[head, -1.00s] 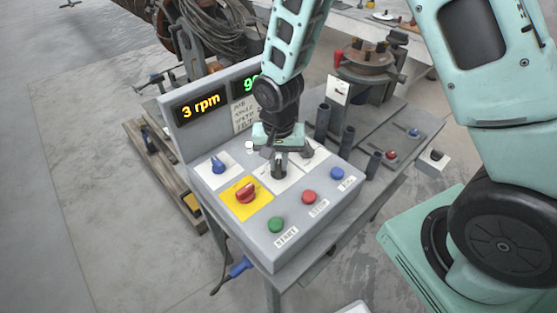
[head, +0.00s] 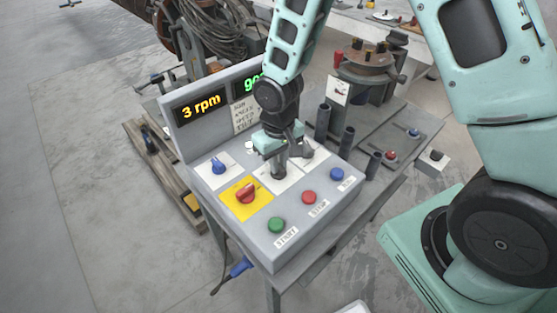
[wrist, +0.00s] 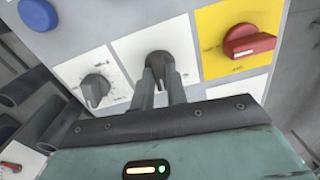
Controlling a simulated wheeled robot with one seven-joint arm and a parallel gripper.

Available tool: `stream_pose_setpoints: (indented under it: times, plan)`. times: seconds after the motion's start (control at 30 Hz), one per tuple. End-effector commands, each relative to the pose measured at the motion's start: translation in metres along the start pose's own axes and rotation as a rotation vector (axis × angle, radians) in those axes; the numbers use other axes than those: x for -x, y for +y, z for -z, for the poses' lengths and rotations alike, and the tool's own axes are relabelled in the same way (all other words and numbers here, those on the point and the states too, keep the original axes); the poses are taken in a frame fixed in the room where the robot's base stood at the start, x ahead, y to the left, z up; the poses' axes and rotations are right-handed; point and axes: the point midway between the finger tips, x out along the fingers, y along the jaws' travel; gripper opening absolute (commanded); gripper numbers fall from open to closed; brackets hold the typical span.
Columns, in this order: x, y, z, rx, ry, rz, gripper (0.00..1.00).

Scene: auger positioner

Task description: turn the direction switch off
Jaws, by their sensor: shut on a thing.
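The grey control box (head: 225,205) stands on a bench, with knobs on square plates. In the wrist view, a dark rotary knob (wrist: 159,60) on a white plate sits between the fingers of my gripper (wrist: 160,77). My gripper is shut on this knob, which appears to be the direction switch; I cannot read a label. Its exact pointer angle is partly hidden by the fingers.
A red knob (wrist: 248,42) on a yellow plate and another dark knob (wrist: 96,88) flank the held one. A blue knob (head: 218,167) is at the box's left. Green (head: 277,224), red (head: 309,197) and blue (head: 337,174) buttons line the front. A display reads 3 rpm.

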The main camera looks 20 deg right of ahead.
Motion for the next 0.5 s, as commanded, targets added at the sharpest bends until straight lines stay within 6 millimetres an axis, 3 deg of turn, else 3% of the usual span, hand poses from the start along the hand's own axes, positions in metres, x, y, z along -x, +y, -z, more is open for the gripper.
stream_pose_setpoints:
  times: [0.5]
  plan:
    - [0.0004, -0.0001, -0.0001, 0.104, 0.0, 0.0, 0.0]
